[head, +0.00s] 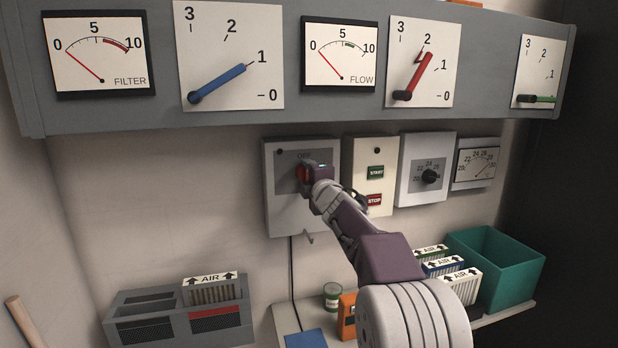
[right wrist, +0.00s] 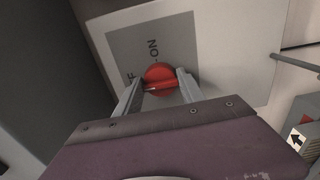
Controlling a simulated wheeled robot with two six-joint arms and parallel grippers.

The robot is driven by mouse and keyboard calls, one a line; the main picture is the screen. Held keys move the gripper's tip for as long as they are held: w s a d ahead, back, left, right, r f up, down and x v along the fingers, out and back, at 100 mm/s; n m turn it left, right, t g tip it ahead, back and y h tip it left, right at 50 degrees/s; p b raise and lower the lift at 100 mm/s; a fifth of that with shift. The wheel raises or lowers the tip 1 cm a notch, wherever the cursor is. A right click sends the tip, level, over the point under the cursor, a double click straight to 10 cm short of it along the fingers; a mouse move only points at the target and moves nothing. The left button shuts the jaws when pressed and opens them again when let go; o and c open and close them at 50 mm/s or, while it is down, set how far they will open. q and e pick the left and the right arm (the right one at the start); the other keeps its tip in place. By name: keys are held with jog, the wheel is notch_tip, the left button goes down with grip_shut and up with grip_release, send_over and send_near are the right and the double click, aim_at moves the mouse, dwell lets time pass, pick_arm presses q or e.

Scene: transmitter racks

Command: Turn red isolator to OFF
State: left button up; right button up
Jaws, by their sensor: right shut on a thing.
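The red isolator (head: 301,174) is a round red knob on a grey box (head: 280,215) on the wall, with OFF printed above it. In the right wrist view the red knob (right wrist: 160,76) sits on a dark grey plate with ON and part of OFF legible. My right gripper (right wrist: 158,88) has one finger on each side of the knob and is shut on its ridged handle. In the head view my right gripper (head: 312,173) covers part of the knob. I cannot tell which mark the handle points at. My left gripper is not in view.
A START/STOP box (head: 376,150) and a dial box (head: 429,155) are close to the right of the isolator. A gauge shelf (head: 290,115) overhangs above. Below are a filter rack (head: 140,300), a teal bin (head: 510,275) and a blue item (head: 305,338).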

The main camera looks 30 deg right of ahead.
jog(key=shift+f, duration=0.1)
jog(key=o, duration=1.3)
jog(key=shift+o, duration=0.2)
jog(key=v, duration=0.9)
jog(key=shift+b, duration=0.4)
jog(key=shift+s, duration=0.1)
